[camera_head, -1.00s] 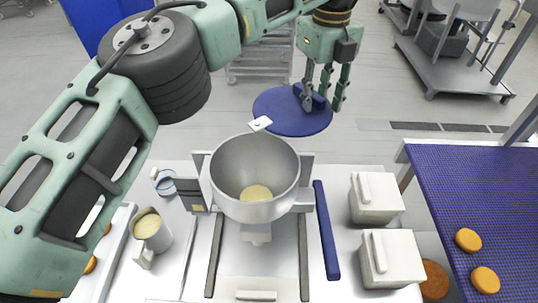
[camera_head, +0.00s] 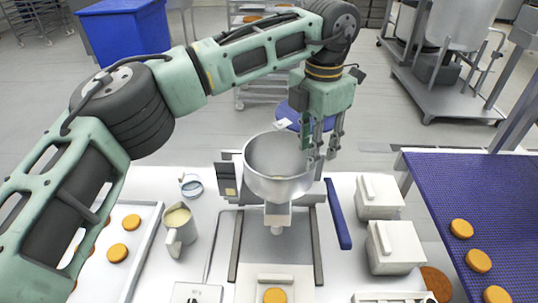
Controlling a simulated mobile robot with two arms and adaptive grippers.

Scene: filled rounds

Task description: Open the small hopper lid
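The small hopper is a steel bowl (camera_head: 262,181) standing on the machine in the middle of the camera_head view. Its blue round lid (camera_head: 287,112) is swung up and back behind the bowl's far rim, so the bowl's mouth is uncovered. My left gripper partly hides the lid. The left gripper (camera_head: 324,152) points down by the bowl's right rim, in front of the lid. Its fingers are apart with nothing seen between them. I cannot tell whether it touches the rim or lid. My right gripper is not in view.
A jug (camera_head: 181,230) and a tray of round biscuits (camera_head: 117,253) stand left. White boxes (camera_head: 394,247) and a blue bar (camera_head: 338,214) stand right of the hopper. A blue conveyor (camera_head: 490,205) carries biscuits at the far right. A blue bin (camera_head: 125,30) stands behind.

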